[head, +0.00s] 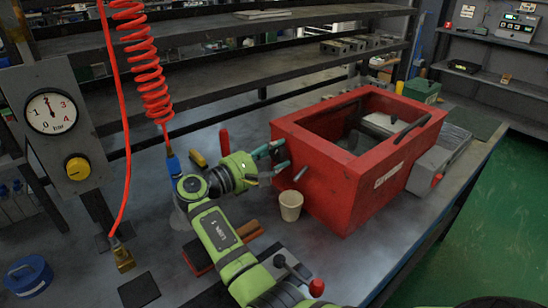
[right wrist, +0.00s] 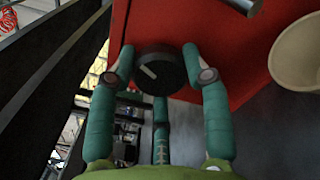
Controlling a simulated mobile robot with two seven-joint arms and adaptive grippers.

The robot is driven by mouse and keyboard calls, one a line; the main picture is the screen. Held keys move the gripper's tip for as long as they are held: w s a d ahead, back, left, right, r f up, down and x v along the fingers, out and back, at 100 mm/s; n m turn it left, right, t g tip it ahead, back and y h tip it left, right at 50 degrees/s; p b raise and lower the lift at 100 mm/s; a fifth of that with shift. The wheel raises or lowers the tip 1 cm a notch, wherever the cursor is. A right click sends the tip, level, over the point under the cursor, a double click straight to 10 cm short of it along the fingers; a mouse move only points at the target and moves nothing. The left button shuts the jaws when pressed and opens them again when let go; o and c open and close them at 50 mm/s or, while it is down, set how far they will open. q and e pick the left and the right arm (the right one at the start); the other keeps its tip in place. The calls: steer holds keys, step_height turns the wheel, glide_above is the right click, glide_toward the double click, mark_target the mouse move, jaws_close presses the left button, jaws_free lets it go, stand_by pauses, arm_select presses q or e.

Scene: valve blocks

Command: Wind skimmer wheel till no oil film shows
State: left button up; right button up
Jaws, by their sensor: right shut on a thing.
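The red skimmer tank (head: 345,180) stands on the bench, open at the top. Its inside (head: 345,140) is partly visible and dark; I cannot tell whether an oil film shows. The wheel is a round dark knob with a pale mark (right wrist: 160,73) on the tank's side in the right wrist view. My right gripper (head: 278,158) is at the tank's left side, its teal fingers shut on the wheel from both sides. In the head view the fingers hide the wheel. My left gripper is not in view.
A cream cup (head: 290,205) stands below a short metal spout (head: 300,173) on the tank, close to my right gripper. A red coiled hose (head: 145,65) hangs at the left. A pressure gauge (head: 51,111) stands left; a blue round container (head: 28,276) is front left.

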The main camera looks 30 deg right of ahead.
steer(key=shift+f+m, duration=0.3)
steer(key=shift+m, duration=0.4)
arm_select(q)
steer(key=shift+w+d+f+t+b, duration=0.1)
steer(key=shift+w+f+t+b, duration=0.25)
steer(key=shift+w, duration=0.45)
arm_select(e)
steer(key=shift+r, duration=0.1)
steer(key=o, duration=1.1)
steer(key=shift+w+d, duration=0.1)
steer(key=shift+o, duration=0.2)
steer(key=shift+w+d, duration=0.1)
steer(key=shift+w, duration=0.05)
steer(key=shift+a, duration=0.2)
steer(key=s+a, duration=0.1)
steer(key=a, duration=0.6)
